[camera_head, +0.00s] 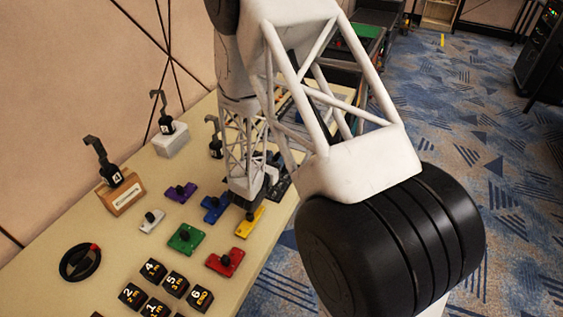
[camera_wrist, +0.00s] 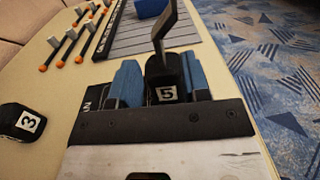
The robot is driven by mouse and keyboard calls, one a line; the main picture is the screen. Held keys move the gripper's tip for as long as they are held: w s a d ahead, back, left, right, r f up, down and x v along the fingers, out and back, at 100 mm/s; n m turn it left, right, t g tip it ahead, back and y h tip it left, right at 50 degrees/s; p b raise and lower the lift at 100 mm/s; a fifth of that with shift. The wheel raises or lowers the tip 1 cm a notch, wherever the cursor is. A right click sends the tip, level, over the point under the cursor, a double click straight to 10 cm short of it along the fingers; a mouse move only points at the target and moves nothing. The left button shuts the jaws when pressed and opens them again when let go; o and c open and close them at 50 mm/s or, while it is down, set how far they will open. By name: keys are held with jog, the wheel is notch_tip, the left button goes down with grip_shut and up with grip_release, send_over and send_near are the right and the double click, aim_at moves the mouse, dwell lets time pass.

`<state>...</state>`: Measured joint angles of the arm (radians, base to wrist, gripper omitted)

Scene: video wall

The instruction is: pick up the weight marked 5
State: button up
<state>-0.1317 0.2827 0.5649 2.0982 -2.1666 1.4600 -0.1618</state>
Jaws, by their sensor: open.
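The weight marked 5 (camera_wrist: 167,93) is black with a white label and a grey hook rising from it. In the wrist view it stands between the two blue fingers of my gripper (camera_wrist: 160,80). The fingers are apart, one on each side of the weight. The right finger looks very close to it; I cannot tell whether it touches. In the head view my gripper (camera_head: 250,197) hangs low over the table beyond the coloured pieces, and I cannot make out the weight there.
A weight marked 3 (camera_wrist: 22,122) lies left in the wrist view. Hooked weights on a wooden block (camera_head: 122,194) and a white block (camera_head: 171,141) stand at the table's left. Coloured pieces, including a green one (camera_head: 186,239), and numbered black cubes (camera_head: 152,270) lie nearer.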

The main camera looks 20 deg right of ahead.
jog(key=shift+w+d, duration=0.1)
jog(key=shift+x, duration=2.35)
grip_shut()
